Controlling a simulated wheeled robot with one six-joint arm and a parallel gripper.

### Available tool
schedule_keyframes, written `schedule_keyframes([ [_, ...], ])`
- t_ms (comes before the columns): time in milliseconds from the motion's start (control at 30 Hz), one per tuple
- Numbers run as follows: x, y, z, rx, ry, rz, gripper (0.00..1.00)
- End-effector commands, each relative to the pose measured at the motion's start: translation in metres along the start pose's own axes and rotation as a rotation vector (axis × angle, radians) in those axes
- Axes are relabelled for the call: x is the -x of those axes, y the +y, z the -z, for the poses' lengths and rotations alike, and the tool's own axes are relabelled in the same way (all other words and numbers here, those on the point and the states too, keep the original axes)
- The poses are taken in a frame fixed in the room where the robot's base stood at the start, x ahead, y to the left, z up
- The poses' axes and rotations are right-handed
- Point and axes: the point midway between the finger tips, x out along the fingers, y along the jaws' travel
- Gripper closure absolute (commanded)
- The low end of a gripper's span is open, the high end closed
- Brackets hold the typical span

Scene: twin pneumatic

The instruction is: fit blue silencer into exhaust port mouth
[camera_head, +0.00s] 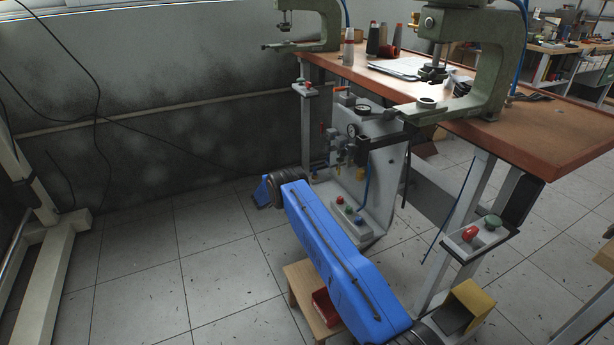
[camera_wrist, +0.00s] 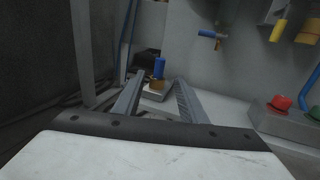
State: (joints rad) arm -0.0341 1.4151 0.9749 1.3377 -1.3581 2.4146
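In the wrist view, my gripper (camera_wrist: 158,90) shows two grey ribbed fingers standing wide apart, with nothing between them held. A small upright blue cylinder, apparently the blue silencer (camera_wrist: 158,68), shows in the gap between the fingers, beyond them. A small tan or brass-coloured piece (camera_wrist: 155,86) sits at its foot; I cannot tell whether it is part of the silencer or a stand. I cannot make out the exhaust port mouth for certain.
A pale panel (camera_head: 378,160) with gauges and fittings stands under the wooden bench (camera_head: 545,135). A blue-and-brass fitting (camera_wrist: 208,34) and a yellow cylinder (camera_wrist: 278,30) are on the wall ahead. A grey box with red (camera_wrist: 281,102) and green buttons is at right. A low wooden stool (camera_head: 300,280) stands beneath my arm.

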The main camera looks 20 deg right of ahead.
Motion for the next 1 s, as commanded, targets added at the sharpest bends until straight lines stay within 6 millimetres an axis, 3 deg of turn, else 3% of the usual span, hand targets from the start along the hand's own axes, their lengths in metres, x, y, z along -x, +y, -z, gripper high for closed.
schedule_keyframes([
  [200,0.038,0.001,-0.001,0.0,0.0,-0.002,0.62],
  [400,0.055,0.0,0.0,-0.001,0.0,-0.001,0.62],
  [1000,0.058,0.001,-0.003,0.002,0.001,-0.005,0.62],
])
